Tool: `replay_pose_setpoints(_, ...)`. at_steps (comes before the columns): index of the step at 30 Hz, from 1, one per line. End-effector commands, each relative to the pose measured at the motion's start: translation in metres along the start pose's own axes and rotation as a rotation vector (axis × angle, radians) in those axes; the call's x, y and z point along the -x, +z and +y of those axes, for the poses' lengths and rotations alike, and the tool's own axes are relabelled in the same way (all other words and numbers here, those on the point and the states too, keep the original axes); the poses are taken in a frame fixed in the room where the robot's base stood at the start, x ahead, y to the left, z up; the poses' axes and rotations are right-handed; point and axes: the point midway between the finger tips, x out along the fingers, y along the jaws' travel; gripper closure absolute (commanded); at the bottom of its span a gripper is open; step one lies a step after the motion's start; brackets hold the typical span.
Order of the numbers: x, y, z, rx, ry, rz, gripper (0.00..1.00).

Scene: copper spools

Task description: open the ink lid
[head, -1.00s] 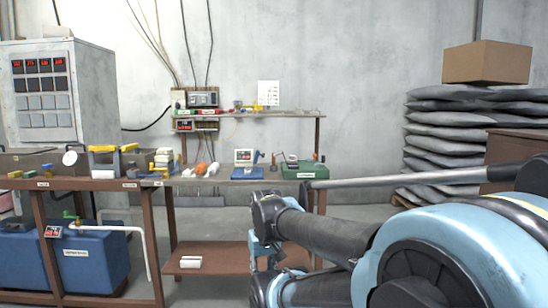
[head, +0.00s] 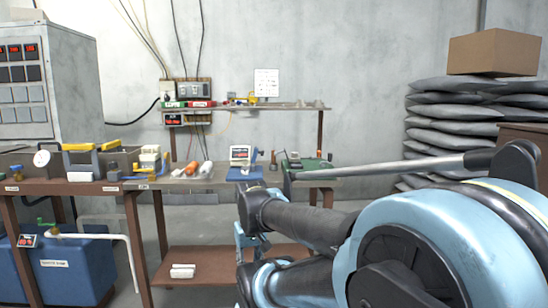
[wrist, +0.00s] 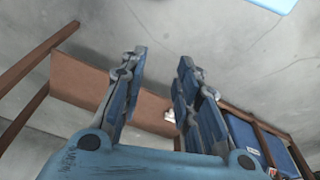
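I cannot make out an ink lid for certain in either view. On the workbench (head: 222,182) in the head view, a blue device with a white upright panel (head: 242,158) stands near the middle. A green box (head: 304,164) with small parts on top stands to its right, partly behind my arm. My gripper (wrist: 162,62) has its two blue fingers apart in the wrist view, with nothing between them. In the head view it is mostly hidden by my arm, low in front of the bench and apart from the things on top.
A raised shelf (head: 262,107) runs behind the bench. A grey control cabinet (head: 72,90) stands left, above a blue tank (head: 72,266) with a white pipe. Stacked grey sacks (head: 462,128) bear a cardboard box (head: 493,52) at right. Bare floor shows between bench and sacks.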

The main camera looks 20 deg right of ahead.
Motion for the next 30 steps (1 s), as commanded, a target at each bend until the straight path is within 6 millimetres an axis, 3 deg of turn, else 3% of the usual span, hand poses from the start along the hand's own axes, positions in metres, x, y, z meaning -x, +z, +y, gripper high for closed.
replay_pose_setpoints(5, 0.01, 0.002, 0.007, 0.014, 0.032, 0.004, 0.7)
replay_pose_setpoints(11, 0.027, -0.027, 0.034, 0.068, 0.167, -0.028, 0.7)
replay_pose_setpoints(21, 0.063, -0.1, 0.089, 0.17, 0.469, -0.087, 0.7)
replay_pose_setpoints(30, 0.093, -0.176, 0.122, 0.238, 0.739, -0.125, 0.7)
